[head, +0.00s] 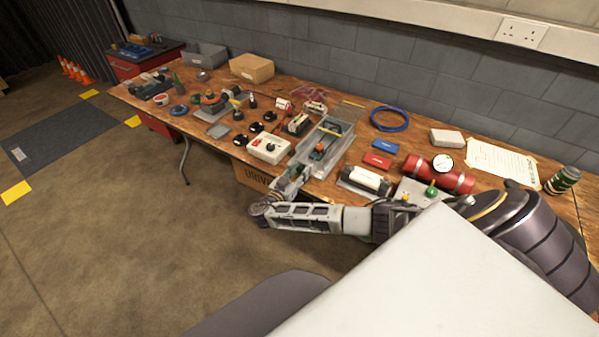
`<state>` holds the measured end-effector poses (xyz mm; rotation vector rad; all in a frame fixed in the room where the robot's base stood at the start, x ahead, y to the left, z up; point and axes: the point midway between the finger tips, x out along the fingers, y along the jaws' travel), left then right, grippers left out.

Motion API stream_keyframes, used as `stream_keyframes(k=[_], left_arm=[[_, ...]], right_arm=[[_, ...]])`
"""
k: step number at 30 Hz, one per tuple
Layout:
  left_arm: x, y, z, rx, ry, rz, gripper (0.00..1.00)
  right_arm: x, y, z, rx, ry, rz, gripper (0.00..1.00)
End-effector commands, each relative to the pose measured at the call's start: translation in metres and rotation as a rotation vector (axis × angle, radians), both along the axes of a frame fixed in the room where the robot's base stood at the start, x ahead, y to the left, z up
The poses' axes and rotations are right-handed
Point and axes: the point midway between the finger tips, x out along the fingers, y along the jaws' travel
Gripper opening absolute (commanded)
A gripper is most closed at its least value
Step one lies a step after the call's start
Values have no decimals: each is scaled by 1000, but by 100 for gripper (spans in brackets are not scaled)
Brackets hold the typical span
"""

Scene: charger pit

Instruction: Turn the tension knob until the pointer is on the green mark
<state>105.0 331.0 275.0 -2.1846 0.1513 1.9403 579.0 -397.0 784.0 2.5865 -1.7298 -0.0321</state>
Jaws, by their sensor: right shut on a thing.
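My right gripper (294,180) reaches in from the lower right, low over the front edge of the bench. It is shut at the near end of a long grey tray-like fixture (341,133). What it holds, apparently the tension knob, is hidden by the fingers. A blue and orange part (319,150) lies in the fixture, just beyond the fingertips. I cannot make out the pointer or the green mark at this size. My left gripper is not in view.
On the wooden bench (225,150), a white control box (268,149) stands left of the gripper. A white-and-black cylinder (364,181), a red cylinder (412,169) with a dial (442,163), and blue (385,146) and red (377,160) boxes lie to the right.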

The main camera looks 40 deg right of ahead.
Motion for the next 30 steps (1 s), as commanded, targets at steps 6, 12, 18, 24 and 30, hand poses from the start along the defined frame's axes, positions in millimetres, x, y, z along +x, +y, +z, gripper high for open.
stream_keyframes(k=[6, 12, 18, 24, 30], left_arm=[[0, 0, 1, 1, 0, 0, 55], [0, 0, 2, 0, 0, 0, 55], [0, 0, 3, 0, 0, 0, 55], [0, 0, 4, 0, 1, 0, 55], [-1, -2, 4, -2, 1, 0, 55]], right_arm=[[0, 1, -1, -33, 84, 0, 11], [0, 1, -1, -69, 166, 0, 11], [1, 1, -1, -102, 250, 0, 11], [1, 0, -1, -126, 305, 0, 11], [1, 0, 0, -130, 312, 0, 11]])
